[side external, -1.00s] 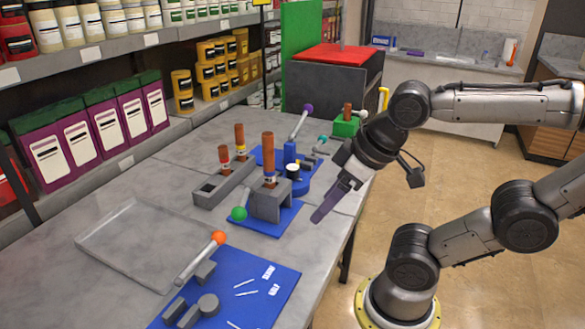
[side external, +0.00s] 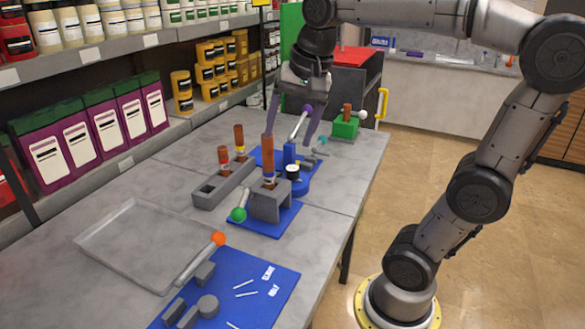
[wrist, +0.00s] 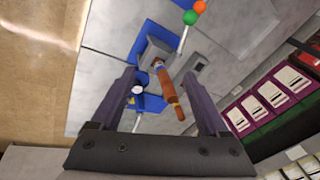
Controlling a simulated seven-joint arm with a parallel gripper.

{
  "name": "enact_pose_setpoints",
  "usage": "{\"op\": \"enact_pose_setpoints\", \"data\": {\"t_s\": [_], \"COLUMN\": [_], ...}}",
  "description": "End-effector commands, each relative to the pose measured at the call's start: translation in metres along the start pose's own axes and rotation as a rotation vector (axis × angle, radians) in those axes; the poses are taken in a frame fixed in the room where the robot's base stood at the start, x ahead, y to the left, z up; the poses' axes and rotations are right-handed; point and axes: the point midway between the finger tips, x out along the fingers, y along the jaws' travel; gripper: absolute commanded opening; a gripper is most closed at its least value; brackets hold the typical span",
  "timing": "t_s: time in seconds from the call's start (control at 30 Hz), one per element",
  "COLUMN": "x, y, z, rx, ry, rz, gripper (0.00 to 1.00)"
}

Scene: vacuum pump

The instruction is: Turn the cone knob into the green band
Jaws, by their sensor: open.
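The blue vacuum pump (side external: 290,155) stands on a blue mat toward the far part of the bench, with a lever ending in a purple ball (side external: 308,108). A small teal tip (side external: 322,140) shows beside it; I cannot tell whether this is the cone knob. A round white dial (side external: 292,169) with a dark top sits at the pump's near side, and also shows in the wrist view (wrist: 138,89). No green band can be made out. My gripper (side external: 293,125) is open and empty, pointing down, its fingers on either side of the purple-ball lever in the side view.
A grey block with a brown cylinder (side external: 268,150) and a green-ball lever (side external: 238,214) stands nearer. A grey rack (side external: 210,192) holds brown-topped pieces. A green block (side external: 345,129) stands to the right. A clear tray (side external: 135,245) lies at the left front. Shelves line the left.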

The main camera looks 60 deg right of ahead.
Motion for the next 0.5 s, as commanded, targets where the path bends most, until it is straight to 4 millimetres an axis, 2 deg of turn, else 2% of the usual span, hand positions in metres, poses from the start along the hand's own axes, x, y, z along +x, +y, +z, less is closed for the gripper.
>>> {"op": "enact_pose_setpoints", "data": {"t_s": [0.03, 0.23, 0.4, 0.5], "x": [0.005, 0.033, 0.071, 0.092], "y": [-0.008, -0.02, -0.007, 0.006], "z": [-0.022, -0.101, -0.16, -0.182], "rx": [0.098, 0.426, 0.589, 0.639], "ry": [-0.009, -0.031, -0.054, -0.069], "rz": [0.034, 0.146, 0.228, 0.262], "gripper": [0.78, 0.78, 0.78, 0.78]}}
